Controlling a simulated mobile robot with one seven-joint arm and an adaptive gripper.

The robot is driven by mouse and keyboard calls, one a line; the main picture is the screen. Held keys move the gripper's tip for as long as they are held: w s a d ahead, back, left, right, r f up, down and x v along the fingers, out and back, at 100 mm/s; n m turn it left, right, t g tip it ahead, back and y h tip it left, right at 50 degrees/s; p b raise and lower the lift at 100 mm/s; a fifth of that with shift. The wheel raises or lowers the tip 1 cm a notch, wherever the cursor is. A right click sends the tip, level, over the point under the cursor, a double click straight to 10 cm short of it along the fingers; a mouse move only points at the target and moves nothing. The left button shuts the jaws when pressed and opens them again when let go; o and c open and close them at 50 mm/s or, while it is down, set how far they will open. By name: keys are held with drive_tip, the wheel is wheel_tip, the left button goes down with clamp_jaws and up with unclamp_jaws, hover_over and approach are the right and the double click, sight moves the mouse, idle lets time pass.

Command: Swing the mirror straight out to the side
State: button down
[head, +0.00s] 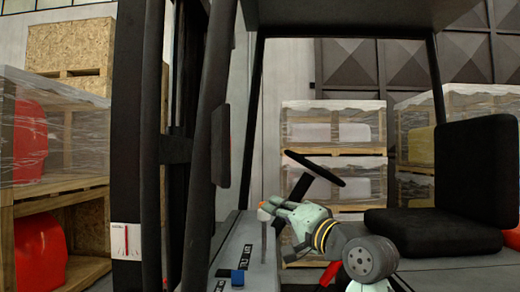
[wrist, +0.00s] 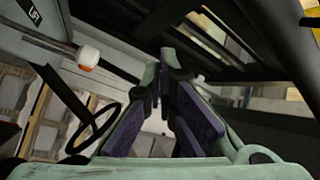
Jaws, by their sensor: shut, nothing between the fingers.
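The mirror (head: 222,145) is a tall black panel beside the dark front pillar of the forklift, left of centre in the head view. It appears nearly edge-on, and its reflective face is not clearly visible.
A lever with a white and orange knob (wrist: 88,57) stands close to my gripper. A blue knob (head: 238,278) sits on the console. The steering wheel (head: 314,168) and black seat (head: 480,185) are to the right. Wrapped crates (head: 55,130) stand at left.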

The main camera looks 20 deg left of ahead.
drive_tip(key=s+d+r+g+y, duration=0.1)
drive_tip(key=s+d+r+g, duration=0.8)
drive_tip(key=s+d+r, duration=0.45)
drive_tip(key=p, duration=0.3)
approach(220, 147)
drive_tip(key=shift+m, duration=0.4)
drive_tip(key=w+a, duration=0.2)
drive_tip(key=a, duration=0.2)
drive_tip(key=shift+w+a+f, duration=0.1)
drive_tip(key=shift+w+a, duration=0.1)
drive_tip(key=shift+w, duration=0.2)
